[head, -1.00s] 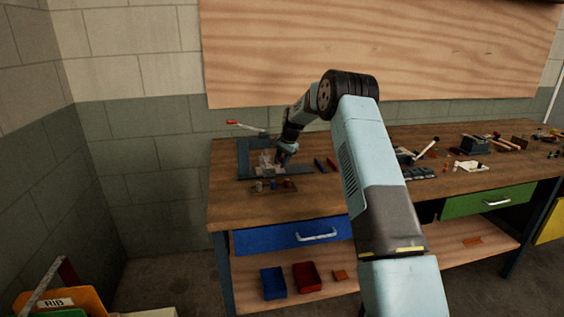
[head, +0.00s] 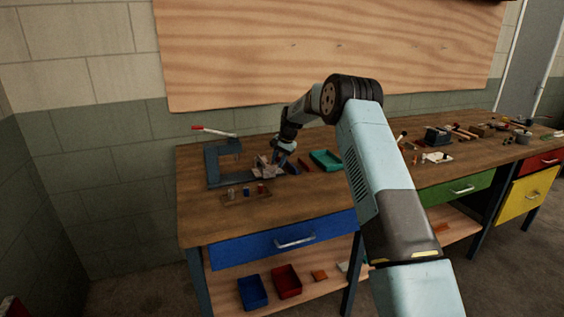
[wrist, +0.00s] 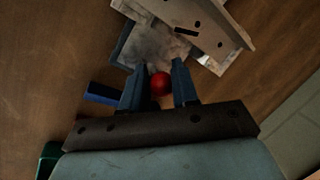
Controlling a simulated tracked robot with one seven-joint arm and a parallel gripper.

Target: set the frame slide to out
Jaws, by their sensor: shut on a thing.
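My gripper (wrist: 159,88) is shut on a red round knob (wrist: 160,84), with one blue finger on each side. In the head view my gripper (head: 282,160) is low over the bench, and the knob is too small to make out there. Just beyond the fingers in the wrist view is a grey metal slide piece (wrist: 155,48) with a pale drilled bracket (wrist: 200,25) on it. In the head view this slide piece (head: 266,169) lies at the right end of a blue-grey C-shaped fixture (head: 213,168). My fingers hide part of the slide.
A lever with a red handle (head: 197,128) stands behind the fixture. A small tray of parts (head: 240,197) lies in front. A teal tray (head: 326,160) and a red bar (head: 304,165) lie to the right. A blue bar (wrist: 101,94) lies close beside my left finger.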

